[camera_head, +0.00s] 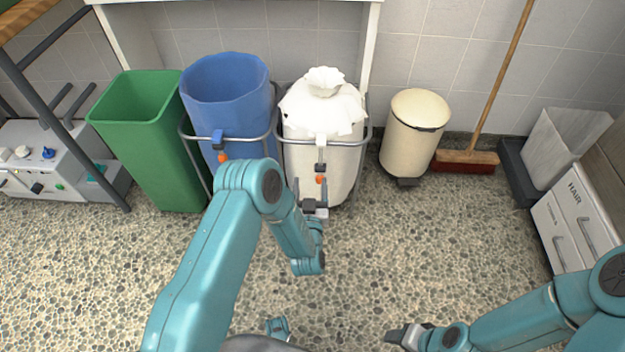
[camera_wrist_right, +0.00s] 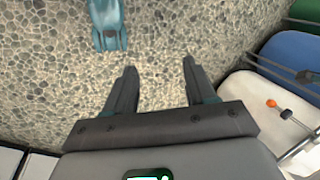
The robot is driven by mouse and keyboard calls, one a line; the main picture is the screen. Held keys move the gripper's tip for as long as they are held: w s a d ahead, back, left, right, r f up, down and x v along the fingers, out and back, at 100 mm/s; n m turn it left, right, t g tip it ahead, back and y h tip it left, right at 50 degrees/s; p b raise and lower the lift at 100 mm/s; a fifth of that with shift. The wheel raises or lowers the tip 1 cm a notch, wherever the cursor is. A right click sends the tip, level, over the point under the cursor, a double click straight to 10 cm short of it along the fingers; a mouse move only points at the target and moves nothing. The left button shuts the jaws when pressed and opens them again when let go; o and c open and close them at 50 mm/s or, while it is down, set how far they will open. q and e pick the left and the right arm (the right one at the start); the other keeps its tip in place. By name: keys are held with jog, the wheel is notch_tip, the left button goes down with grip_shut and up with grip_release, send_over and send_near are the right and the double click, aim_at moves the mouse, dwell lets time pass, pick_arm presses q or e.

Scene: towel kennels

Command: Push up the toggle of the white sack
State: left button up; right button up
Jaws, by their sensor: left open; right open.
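The white sack (camera_head: 345,145) hangs upright in a metal ring frame, its neck gathered into a ruffled tuft at the top. The dark toggle (camera_head: 320,168) is on the cord at its front, just above an orange ball (camera_head: 320,180). The sack (camera_wrist_right: 250,92), toggle (camera_wrist_right: 286,114) and orange ball (camera_wrist_right: 271,103) also show at the right of the right wrist view. My left gripper (camera_head: 314,205) is open, just below the ball and apart from the toggle. My right gripper (camera_wrist_right: 160,66) is open and empty over the floor; it also shows low in the head view (camera_head: 393,335).
A blue sack (camera_head: 228,95) in the same kind of frame and a green bin (camera_head: 145,130) stand left of the white sack. A cream pedal bin (camera_head: 412,135) and a broom (camera_head: 466,160) stand to its right. The pebbled floor in front is clear.

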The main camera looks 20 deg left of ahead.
pick_arm(q)
notch_tip(320, 180, down, 11)
jog(key=d+b, duration=0.2)
jog(key=b, duration=1.1)
send_near(320, 171)
jog(key=shift+m+h, duration=0.3)
jog(key=shift+h, duration=0.1)
jog(key=x, duration=0.8)
jog(key=shift+w+a+r, duration=0.1)
jog(key=shift+w+a, duration=0.2)
jog(key=shift+w+a+r, duration=0.15)
jog(key=shift+w, duration=0.45)
pick_arm(e)
jog(key=w+f+t, duration=0.1)
jog(key=w+f, duration=0.2)
jog(key=f, duration=0.4)
jog(key=w+f+t, duration=0.1)
jog(key=w+f, duration=0.1)
jog(key=f, duration=0.6)
jog(key=shift+w+d+h, duration=0.3)
jog(key=shift+w, duration=0.1)
pick_arm(q)
jog(key=shift+c, duration=0.3)
pick_arm(e)
jog(key=shift+f, duration=0.1)
